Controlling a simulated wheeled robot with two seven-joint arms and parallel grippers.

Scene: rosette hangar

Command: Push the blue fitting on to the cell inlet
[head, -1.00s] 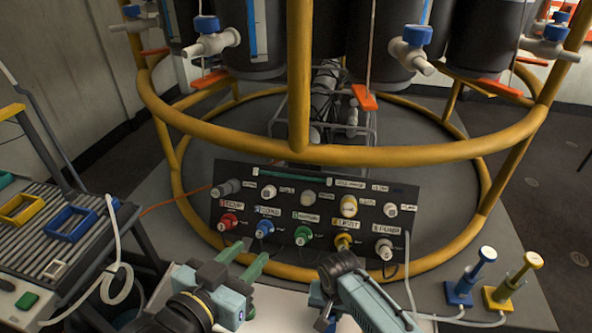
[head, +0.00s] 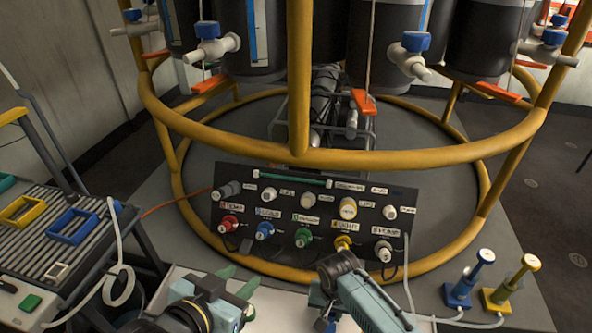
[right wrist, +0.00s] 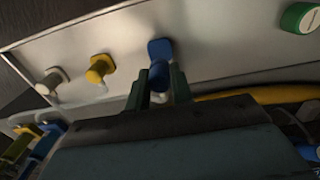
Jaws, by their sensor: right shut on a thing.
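In the right wrist view, my right gripper (right wrist: 159,82) has its two green fingers closed on a blue fitting (right wrist: 158,72). The fitting stands in line with a blue square base (right wrist: 160,47) on a pale panel; I cannot tell whether it is fully seated there. In the head view my right gripper (head: 326,316) is at the bottom centre, its fingertips mostly hidden by its wrist. My left gripper (head: 236,280) is at the lower left of centre, its green fingers apart and empty. I cannot make out which port is the cell inlet in the head view.
The pale panel also bears a yellow fitting (right wrist: 99,68), a white fitting (right wrist: 50,80) and a green cap (right wrist: 298,18). A dark panel (head: 290,222) with coloured ports stands ahead, inside a yellow ring frame (head: 390,157). Blue (head: 460,290) and yellow (head: 497,300) stands are right.

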